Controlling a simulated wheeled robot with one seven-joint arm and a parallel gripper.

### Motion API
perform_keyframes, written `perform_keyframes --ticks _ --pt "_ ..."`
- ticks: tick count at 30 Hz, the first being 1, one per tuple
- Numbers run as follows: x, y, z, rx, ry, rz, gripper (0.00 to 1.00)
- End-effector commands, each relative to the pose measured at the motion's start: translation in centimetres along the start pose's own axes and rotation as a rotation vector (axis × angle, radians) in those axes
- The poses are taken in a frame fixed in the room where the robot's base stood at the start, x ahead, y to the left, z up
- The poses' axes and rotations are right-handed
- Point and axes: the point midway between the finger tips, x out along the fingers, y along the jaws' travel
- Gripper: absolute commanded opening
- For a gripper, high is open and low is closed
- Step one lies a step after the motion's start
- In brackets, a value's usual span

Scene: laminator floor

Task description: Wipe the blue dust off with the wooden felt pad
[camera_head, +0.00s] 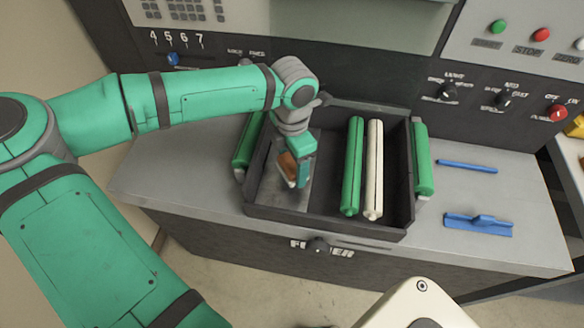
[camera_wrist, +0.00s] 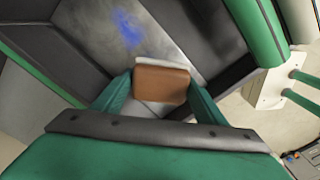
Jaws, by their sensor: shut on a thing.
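My gripper (camera_head: 297,172) is shut on the wooden felt pad (camera_head: 287,166), a brown block with a pale felt edge. It also shows in the wrist view (camera_wrist: 162,84) between the two green fingers. The pad is over a grey metal plate (camera_head: 268,190) in the left part of a dark tray. In the wrist view the blue dust (camera_wrist: 128,27) is a smudge on that plate, beyond the pad and apart from it. In the head view the dust cannot be made out. I cannot tell whether the pad touches the plate.
The dark tray (camera_head: 325,227) has raised walls. Green rollers (camera_head: 423,158) flank the tray. A blue squeegee-like tool (camera_head: 478,224) and a blue rod (camera_head: 466,166) lie on the bench at right.

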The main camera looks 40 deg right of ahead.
Motion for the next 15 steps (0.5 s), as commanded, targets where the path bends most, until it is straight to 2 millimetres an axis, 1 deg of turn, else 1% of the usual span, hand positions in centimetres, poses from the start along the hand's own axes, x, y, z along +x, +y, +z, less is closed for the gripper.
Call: perform_keyframes --ticks 4,15 --pt "-0.76 0.02 0.00 0.000 0.000 0.001 0.45" --pt "-0.94 0.02 0.02 0.001 0.000 0.001 0.45"
